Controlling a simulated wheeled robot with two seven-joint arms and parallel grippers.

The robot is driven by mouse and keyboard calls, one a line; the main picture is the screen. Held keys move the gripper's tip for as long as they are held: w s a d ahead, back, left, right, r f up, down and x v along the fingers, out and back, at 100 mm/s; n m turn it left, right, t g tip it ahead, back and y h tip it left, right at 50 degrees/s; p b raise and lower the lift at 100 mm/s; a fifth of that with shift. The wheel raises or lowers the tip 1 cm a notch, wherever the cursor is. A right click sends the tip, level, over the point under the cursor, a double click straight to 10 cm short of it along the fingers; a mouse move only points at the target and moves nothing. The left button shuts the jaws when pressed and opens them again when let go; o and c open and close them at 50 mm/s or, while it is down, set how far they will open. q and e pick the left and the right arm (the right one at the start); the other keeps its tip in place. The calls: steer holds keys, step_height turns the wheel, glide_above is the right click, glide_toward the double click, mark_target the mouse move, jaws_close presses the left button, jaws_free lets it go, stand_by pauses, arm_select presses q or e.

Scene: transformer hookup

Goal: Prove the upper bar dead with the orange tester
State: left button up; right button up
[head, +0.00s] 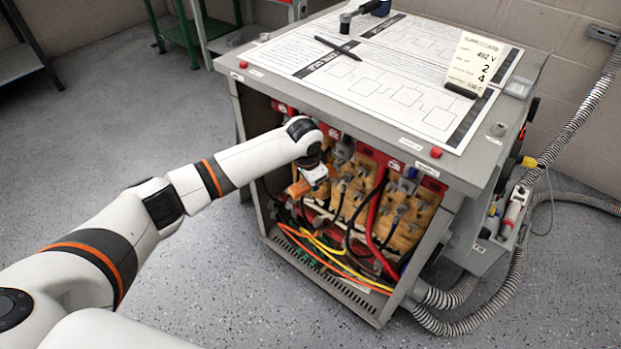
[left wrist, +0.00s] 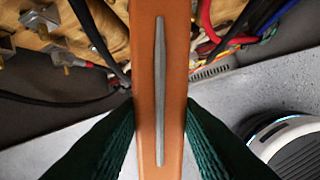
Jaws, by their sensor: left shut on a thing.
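My left gripper (head: 314,178) is at the open front of the grey transformer cabinet (head: 428,265), at its upper left part. It is shut on the orange tester (head: 298,188), only a small part of which shows in the head view. In the left wrist view, the dark green fingertips (left wrist: 160,125) press on both sides of the orange tester (left wrist: 146,60), which has a grey strip along it. Its far end runs out of that picture at the top. A red strip (head: 368,153) runs along the top of the opening; whether it is the upper bar, I cannot tell. Tester contact cannot be seen.
Yellow-brown blocks (head: 404,231) with metal terminals fill the opening, with red, black, yellow and orange cables (head: 318,246) around them. A marker (head: 338,48) and a card (head: 475,62) are on the cabinet top. Corrugated hoses (head: 478,326) lie at the right.

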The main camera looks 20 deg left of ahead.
arm_select(q)
steer(key=shift+w+r+p, duration=0.1)
steer(key=shift+p, duration=0.25)
arm_select(e)
steer(key=shift+s+d+f, duration=0.1)
steer(key=shift+s+f, duration=0.2)
steer(key=shift+f, duration=0.35)
steer(key=shift+s+f, duration=0.25)
steer(key=shift+f, duration=0.35)
stand_by(2.7)
steer(key=shift+w, duration=0.15)
stand_by(0.4)
steer(key=shift+r, duration=0.1)
